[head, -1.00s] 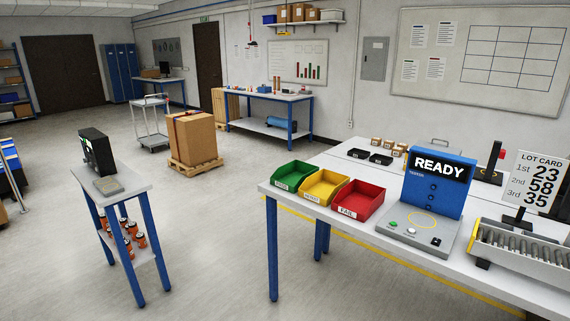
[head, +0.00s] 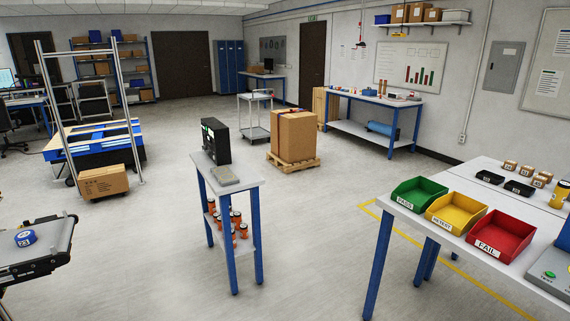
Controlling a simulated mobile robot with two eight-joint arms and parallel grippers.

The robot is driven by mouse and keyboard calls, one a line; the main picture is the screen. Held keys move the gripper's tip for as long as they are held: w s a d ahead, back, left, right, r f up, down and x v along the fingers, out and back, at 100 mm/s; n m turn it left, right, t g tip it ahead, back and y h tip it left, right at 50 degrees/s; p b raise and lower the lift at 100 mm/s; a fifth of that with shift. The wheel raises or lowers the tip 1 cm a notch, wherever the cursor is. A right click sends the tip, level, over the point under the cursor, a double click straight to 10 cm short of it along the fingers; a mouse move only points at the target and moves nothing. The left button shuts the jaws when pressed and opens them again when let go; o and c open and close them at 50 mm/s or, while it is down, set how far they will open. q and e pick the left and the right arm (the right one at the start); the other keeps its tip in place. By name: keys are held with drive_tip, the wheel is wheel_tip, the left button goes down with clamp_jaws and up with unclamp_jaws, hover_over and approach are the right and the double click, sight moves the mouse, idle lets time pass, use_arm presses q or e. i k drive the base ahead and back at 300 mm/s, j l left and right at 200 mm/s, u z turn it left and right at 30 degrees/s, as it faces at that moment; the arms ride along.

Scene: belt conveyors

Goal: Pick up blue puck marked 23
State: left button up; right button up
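The blue puck marked 23 (head: 26,238) lies on the dark belt of a conveyor (head: 48,246) at the far left edge of the head view. Its label shows on its side, facing me, and nothing covers it. The near part of the conveyor is cut off by the left edge of the picture. Neither of my grippers shows in the head view.
A small blue-legged stand (head: 232,178) with a black device (head: 215,140) stands mid-floor. To the right, a white table (head: 490,220) carries green (head: 418,193), yellow (head: 456,211) and red (head: 500,236) bins. Floor between conveyor and stand is clear.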

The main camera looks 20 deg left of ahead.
sight(26, 238)
drive_tip(key=j+u, duration=0.2)
drive_tip(key=u, duration=0.25)
drive_tip(key=j+u, duration=0.2)
drive_tip(key=u, duration=0.2)
drive_tip(key=j+u, duration=0.2)
drive_tip(key=u, duration=0.25)
drive_tip(key=j+u, duration=0.15)
drive_tip(key=u, duration=0.25)
drive_tip(key=i+j+u, duration=0.1)
drive_tip(key=u, duration=0.35)
drive_tip(key=i+j+z, duration=0.15)
drive_tip(key=i, duration=0.5)
drive_tip(key=i+j+z, duration=0.2)
drive_tip(key=i+j, duration=0.2)
drive_tip(key=j, duration=0.25)
drive_tip(key=i+j, duration=0.2)
drive_tip(key=j, duration=0.15)
drive_tip(key=z, duration=0.05)
